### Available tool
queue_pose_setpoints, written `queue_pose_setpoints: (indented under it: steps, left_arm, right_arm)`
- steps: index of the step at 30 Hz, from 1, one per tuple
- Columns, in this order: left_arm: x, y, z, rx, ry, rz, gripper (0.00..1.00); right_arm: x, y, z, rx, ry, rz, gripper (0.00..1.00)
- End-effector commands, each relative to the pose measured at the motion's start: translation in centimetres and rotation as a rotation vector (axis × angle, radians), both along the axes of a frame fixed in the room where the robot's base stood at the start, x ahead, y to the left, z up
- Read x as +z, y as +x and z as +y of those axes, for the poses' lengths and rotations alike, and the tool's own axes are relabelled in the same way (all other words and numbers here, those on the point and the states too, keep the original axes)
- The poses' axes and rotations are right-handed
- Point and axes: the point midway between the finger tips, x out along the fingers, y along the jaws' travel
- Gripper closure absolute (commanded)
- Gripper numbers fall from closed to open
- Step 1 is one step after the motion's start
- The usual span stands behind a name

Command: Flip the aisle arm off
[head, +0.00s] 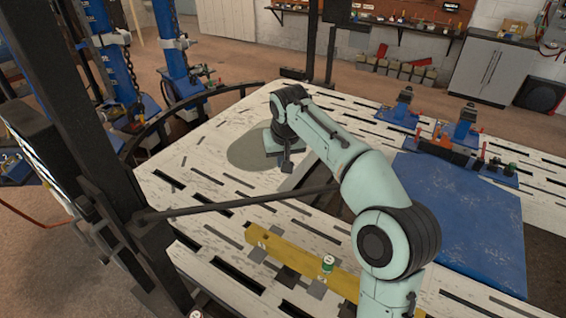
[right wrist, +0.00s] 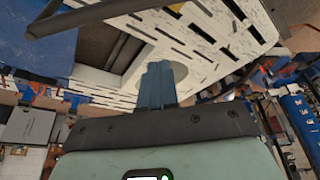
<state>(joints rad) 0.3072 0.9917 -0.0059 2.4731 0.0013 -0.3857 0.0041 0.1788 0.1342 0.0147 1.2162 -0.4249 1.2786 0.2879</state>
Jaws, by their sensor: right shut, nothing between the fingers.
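A thin dark bar (head: 250,199), which may be the aisle arm, reaches from a black post (head: 70,110) at the left across the bench to behind my right arm. A dark bar (right wrist: 95,14) also crosses the top left of the right wrist view. No label shows which part is the aisle arm, and its far end is hidden. My right gripper (head: 286,167) points down over the bench, beyond the bar in the picture. Its fingers (right wrist: 157,84) are shut and empty. My left gripper is not in view.
The white slotted bench (head: 205,175) has a round grey patch (head: 247,153). A yellow rail (head: 300,263) with a small can (head: 328,262) lies in front. A blue plate (head: 455,220) and blue clamps (head: 465,122) are on the right. Blue towers (head: 172,50) stand behind.

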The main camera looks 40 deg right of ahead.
Motion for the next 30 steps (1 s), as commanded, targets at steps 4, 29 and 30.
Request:
queue_pose_setpoints:
  steps: [4,29,30]
  left_arm:
    - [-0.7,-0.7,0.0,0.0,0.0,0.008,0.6]
    - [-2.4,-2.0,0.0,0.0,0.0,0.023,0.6]
    - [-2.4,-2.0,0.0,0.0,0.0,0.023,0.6]
  right_arm:
    - [-3.6,0.9,-0.6,-0.001,0.001,0.007,1.0]
    - [-7.5,-1.3,0.7,0.0,-0.001,0.0,1.0]
    - [-7.5,-1.3,0.7,0.0,-0.001,0.0,1.0]
